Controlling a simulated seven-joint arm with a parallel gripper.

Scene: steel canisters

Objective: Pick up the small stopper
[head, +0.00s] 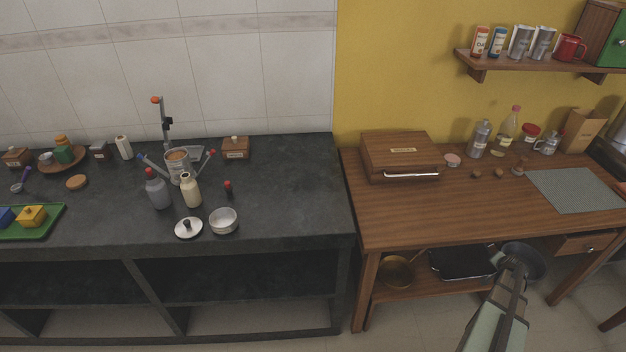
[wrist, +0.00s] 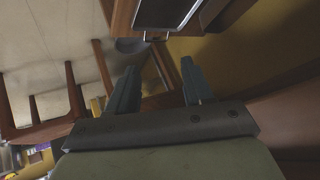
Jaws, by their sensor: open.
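A small dark piece with a red top (head: 228,188) stands on the dark counter, right of the cream bottle (head: 191,192); it may be the small stopper, but it is too small to be sure. Small brown knobs (head: 477,173) (head: 498,174) lie on the wooden table and could also be stoppers. My gripper (head: 516,268) is at the lower right, in front of the wooden table and far from the dark counter. In the wrist view my gripper (wrist: 157,80) has its two fingers apart, with nothing between them. No stopper can be made out in the wrist view.
A grey bottle (head: 158,192), a metal bowl (head: 223,221), a round lid (head: 188,228) and a canister (head: 178,165) stand near the red-topped piece. A wooden box (head: 400,156) and grey mat (head: 577,190) lie on the table. A black tray (head: 462,262) is on its lower shelf.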

